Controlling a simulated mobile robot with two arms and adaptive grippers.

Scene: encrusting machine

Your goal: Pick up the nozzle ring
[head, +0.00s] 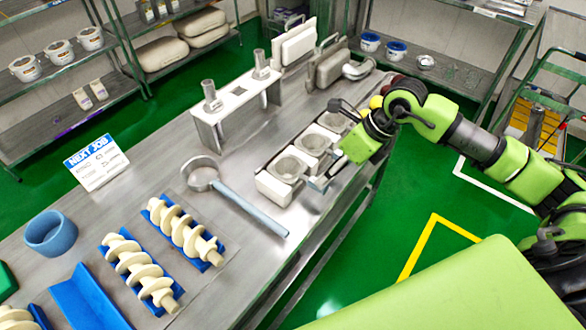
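Several white blocks stand in a row near the table's right edge, each with a round grey ring-shaped cup in its top. The nearest grey ring (287,168) sits in the nearest white block (272,189), and another grey ring (313,144) sits in the block behind it. I cannot tell for sure which piece is the nozzle ring. My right gripper (326,174) points down beside the right side of the nearest blocks, low over the table edge. Its fingers are small and partly hidden, so I cannot tell whether they are open or hold anything. My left gripper is out of view.
A long-handled metal ladle-like ring (201,173) lies mid-table. Cream screws (183,229) rest on blue holders, with a blue ring (50,233) at left. A white stand (236,106) and sign (96,162) stand farther back. Clear metal lies around the ladle.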

